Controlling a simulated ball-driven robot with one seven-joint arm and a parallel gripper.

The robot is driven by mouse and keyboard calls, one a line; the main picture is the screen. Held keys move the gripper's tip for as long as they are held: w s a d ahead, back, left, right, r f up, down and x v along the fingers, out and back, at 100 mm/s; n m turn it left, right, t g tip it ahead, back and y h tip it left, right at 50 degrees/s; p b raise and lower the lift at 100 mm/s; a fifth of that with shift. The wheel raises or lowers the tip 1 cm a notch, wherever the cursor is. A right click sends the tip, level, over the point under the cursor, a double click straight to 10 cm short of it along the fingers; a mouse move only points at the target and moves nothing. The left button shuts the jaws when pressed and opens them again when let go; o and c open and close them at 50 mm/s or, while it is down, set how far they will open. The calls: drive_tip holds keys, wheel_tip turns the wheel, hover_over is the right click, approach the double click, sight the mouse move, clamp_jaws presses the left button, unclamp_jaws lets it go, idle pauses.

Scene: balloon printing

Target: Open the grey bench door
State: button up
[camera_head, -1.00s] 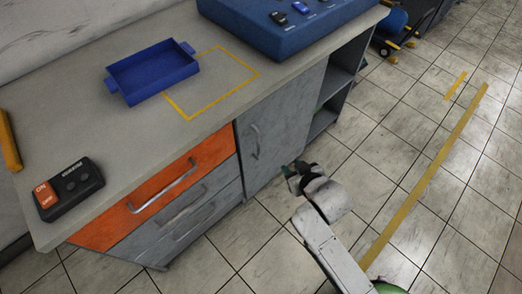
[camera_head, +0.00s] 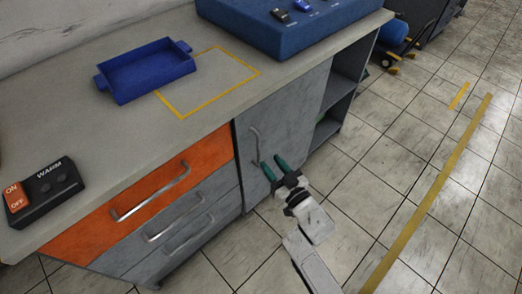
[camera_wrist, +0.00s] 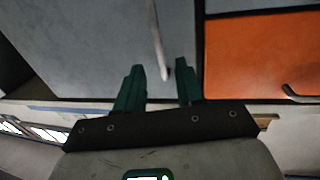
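The grey bench door (camera_head: 283,130) is shut, to the right of the orange drawer in the head view. Its curved metal handle (camera_head: 256,145) runs upright near the door's left edge. My gripper (camera_head: 274,168) has green fingers and is just in front of the lower part of the handle. In the wrist view the door (camera_wrist: 85,45) fills the upper left, and the handle (camera_wrist: 158,45) reaches down between the two spread fingers of my gripper (camera_wrist: 158,85). The fingers are apart. I cannot tell whether either touches the handle.
An orange drawer (camera_head: 135,195) and grey drawers (camera_head: 185,218) with metal handles are left of the door. Open shelves (camera_head: 345,90) are to its right. A blue tray (camera_head: 147,72) and a warm control box (camera_head: 45,192) stand on the bench top.

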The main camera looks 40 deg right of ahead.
sight(259, 147)
drive_tip(key=w, duration=0.3)
drive_tip(key=w+d+b, duration=0.1)
drive_tip(key=w, duration=0.2)
drive_tip(key=shift+w+d+b, duration=0.2)
drive_tip(key=shift+w+b, duration=0.1)
drive_tip(key=shift+w, duration=0.1)
drive_tip(key=shift+c, duration=0.2)
clamp_jaws()
